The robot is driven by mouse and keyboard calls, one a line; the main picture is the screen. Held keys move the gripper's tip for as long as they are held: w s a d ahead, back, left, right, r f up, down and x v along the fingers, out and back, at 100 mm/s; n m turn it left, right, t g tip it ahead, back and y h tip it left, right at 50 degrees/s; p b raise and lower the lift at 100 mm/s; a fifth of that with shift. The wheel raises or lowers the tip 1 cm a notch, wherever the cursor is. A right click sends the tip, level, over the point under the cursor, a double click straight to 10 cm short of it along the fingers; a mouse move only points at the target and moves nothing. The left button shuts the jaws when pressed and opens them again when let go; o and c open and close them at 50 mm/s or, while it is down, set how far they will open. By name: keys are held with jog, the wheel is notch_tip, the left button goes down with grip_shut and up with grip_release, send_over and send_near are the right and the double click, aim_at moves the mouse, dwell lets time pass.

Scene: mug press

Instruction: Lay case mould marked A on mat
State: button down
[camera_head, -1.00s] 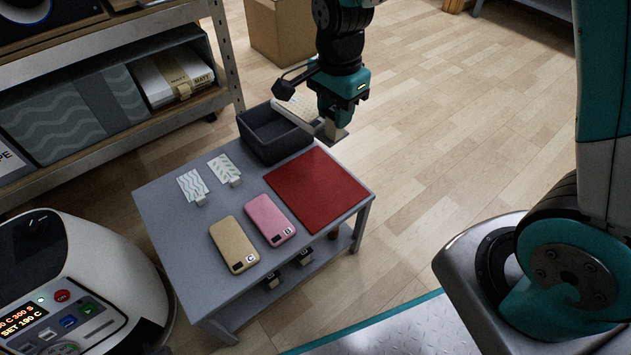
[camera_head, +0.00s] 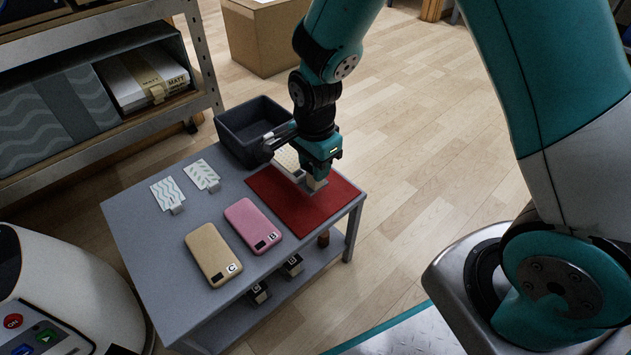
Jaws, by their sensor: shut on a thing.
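The red mat (camera_head: 298,216) lies at the right end of the grey table. My gripper (camera_head: 315,183) is over the mat, pointing down, and is shut on a pale cream case mould (camera_head: 287,160). The mould is mostly hidden behind the gripper and wrist, and no letter on it can be read. It is over the mat's far part; I cannot tell whether it touches the mat. A pink mould marked B (camera_head: 250,222) and a tan mould marked C (camera_head: 211,252) lie on the table left of the mat.
A dark open bin (camera_head: 243,135) stands at the table's far end, close behind the gripper. Two white patterned cards (camera_head: 167,194) (camera_head: 202,175) lie on the table's left. A shelf rack (camera_head: 140,130) stands behind. A white machine (camera_head: 65,290) is at lower left.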

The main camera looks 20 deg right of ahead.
jog(key=shift+f+b, duration=0.8)
jog(key=shift+f, duration=1.05)
jog(key=shift+f, duration=0.15)
jog(key=c, duration=0.8)
grip_release()
jog(key=shift+c, duration=0.2)
notch_tip(320, 180, up, 12)
jog(key=p, duration=0.6)
jog(key=shift+p, duration=0.3)
jog(key=s+a+r+n+y, duration=0.2)
jog(key=s+r+n, duration=0.7)
jog(key=n, duration=0.1)
jog(key=s+a+r+n+y, duration=0.2)
jog(key=s+r+n, duration=0.7)
jog(key=s+n, duration=0.1)
jog(key=shift+n, duration=0.8)
